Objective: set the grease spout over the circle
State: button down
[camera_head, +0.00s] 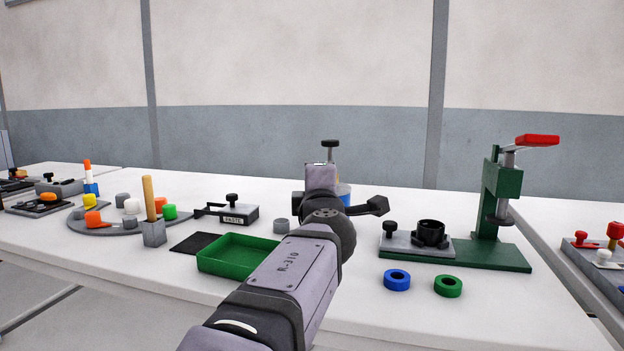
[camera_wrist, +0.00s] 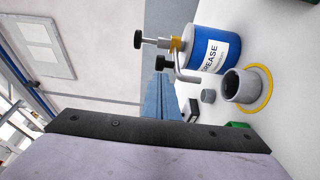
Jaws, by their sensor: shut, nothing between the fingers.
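The blue grease can (camera_wrist: 216,48) stands on the table, with a white label, yellow collar and black knobs. Its bent grey spout (camera_wrist: 188,79) reaches out towards a grey cup (camera_wrist: 240,86), which stands within the yellow circle (camera_wrist: 268,90). The spout tip appears above the cup, but depth makes exact alignment hard to tell. In the head view, my arm hides most of the can (camera_head: 344,195); the spout, cup and circle are hidden. My gripper (camera_head: 378,206) is shut and empty beside the can; its fingertips are not clear in the wrist view.
A green tray (camera_head: 240,254) and a grey cylinder (camera_head: 281,226) lie left of my arm. A green press (camera_head: 500,200) stands at right, with blue (camera_head: 397,280) and green (camera_head: 448,286) rings in front. Several coloured pegs stand at far left.

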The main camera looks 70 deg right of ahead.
jog(key=shift+w+p+v, duration=0.15)
jog(key=shift+v, duration=0.7)
jog(key=shift+w+p+v, duration=0.15)
jog(key=shift+w+v, duration=0.05)
jog(key=shift+v, duration=0.7)
jog(key=shift+a, duration=0.1)
